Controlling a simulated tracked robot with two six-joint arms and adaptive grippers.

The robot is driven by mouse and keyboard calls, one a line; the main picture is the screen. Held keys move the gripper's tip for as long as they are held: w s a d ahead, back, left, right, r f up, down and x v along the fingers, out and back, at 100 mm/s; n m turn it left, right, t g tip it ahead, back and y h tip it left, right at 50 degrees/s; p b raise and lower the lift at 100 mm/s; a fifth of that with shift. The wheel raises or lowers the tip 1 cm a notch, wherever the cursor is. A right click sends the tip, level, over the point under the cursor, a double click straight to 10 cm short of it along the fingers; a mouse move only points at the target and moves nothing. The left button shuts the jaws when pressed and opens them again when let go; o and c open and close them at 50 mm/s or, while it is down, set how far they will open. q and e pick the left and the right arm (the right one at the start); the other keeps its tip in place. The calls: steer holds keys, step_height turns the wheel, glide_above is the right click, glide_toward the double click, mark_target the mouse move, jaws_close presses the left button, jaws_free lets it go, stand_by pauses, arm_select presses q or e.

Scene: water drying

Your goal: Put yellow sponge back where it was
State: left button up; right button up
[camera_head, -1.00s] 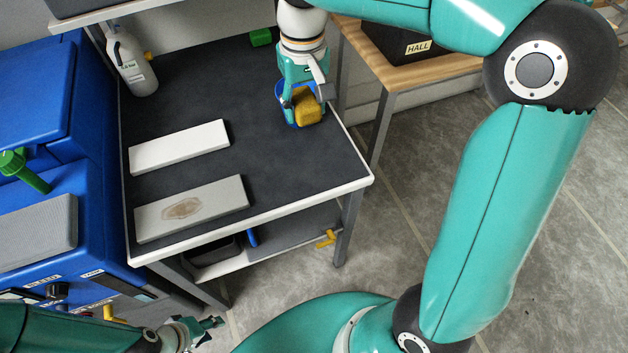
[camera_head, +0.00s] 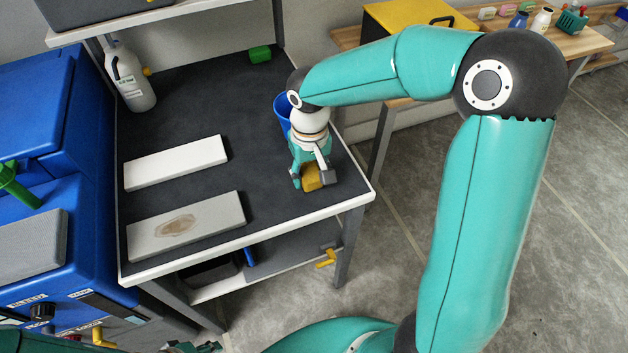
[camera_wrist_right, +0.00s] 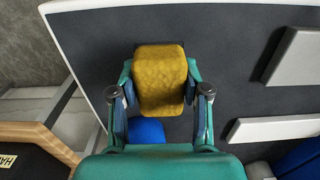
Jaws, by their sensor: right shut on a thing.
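The yellow sponge (camera_head: 312,178) is between the fingers of my right gripper (camera_head: 312,180), near the right front part of the dark table top (camera_head: 200,105). In the right wrist view the sponge (camera_wrist_right: 160,80) fills the space between the two fingers of the right gripper (camera_wrist_right: 160,88), which is shut on it. I cannot tell whether the sponge touches the table. A blue cup (camera_head: 282,112) stands behind the gripper, partly hidden by my arm; some blue also shows below the sponge in the wrist view. Only a small part of my left gripper (camera_head: 195,347) shows at the bottom edge.
A white block (camera_head: 176,162) and a grey block with a brown stain (camera_head: 187,226) lie to the left. A white bottle (camera_head: 130,78) stands at the back left, a green block (camera_head: 260,54) at the back. The table's middle is clear.

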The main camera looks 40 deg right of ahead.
mark_target(310, 183)
steer(key=shift+f, duration=1.8)
steer(key=shift+f, duration=0.1)
steer(key=o, duration=1.1)
step_height(310, 183, up, 12)
steer(key=shift+r+p, duration=0.1)
steer(key=shift+p, duration=0.4)
